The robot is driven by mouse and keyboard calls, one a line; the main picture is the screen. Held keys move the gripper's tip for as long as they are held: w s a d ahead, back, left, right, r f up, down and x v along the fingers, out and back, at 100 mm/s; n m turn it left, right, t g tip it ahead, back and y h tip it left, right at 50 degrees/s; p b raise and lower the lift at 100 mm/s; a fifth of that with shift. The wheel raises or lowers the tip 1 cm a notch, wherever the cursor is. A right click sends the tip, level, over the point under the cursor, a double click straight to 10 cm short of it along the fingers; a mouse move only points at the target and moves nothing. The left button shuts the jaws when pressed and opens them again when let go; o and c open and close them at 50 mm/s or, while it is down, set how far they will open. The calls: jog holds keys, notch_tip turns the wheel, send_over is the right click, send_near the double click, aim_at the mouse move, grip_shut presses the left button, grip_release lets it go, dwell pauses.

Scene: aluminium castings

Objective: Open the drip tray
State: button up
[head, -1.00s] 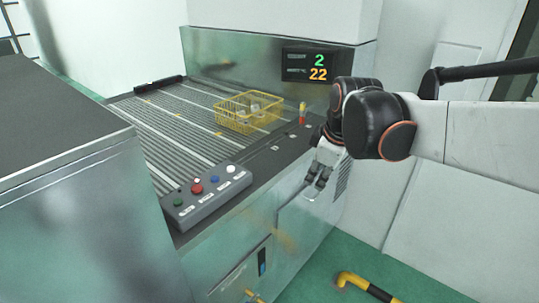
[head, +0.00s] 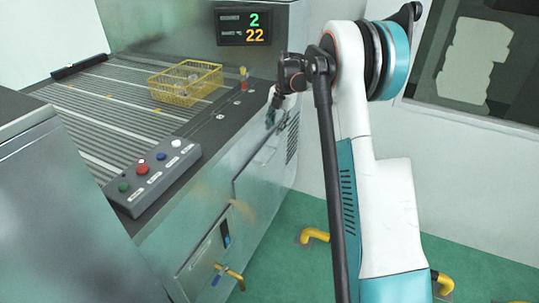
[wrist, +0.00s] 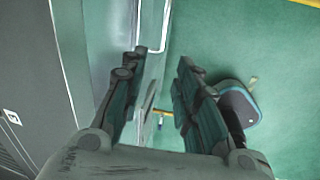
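A steel machine's front has an upper panel (head: 262,162) and a lower panel (head: 203,255) with a dark slot and a yellow tap (head: 236,278). No label shows which part is the drip tray. My gripper (head: 274,112) is beside the machine's front near the upper panel's top, partly hidden by my wrist in the head view. In the wrist view my gripper (wrist: 158,100) is open, its two fingers apart with nothing held. A pale bar handle (wrist: 164,28) shows beyond the fingertips, apart from them. The yellow tap (wrist: 165,114) shows farther below, between the fingers.
A control box with coloured buttons (head: 152,178) and a yellow basket (head: 186,82) sit on the machine's slatted top. A display (head: 243,26) is behind. A grey cabinet (head: 60,220) stands at left.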

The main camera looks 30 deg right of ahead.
aim_at(272, 157)
jog(key=shift+n, duration=0.7)
jog(key=w+f+b, duration=0.1)
jog(key=f, duration=0.4)
jog(key=w+f+b, duration=0.1)
jog(key=f, duration=0.5)
jog(key=w+f+b, duration=0.1)
jog(key=f+b, duration=0.1)
jog(key=f, duration=0.3)
jog(key=shift+w+d+f, duration=0.1)
jog(key=shift+w+f, duration=0.05)
jog(key=shift+f, duration=0.1)
grip_shut()
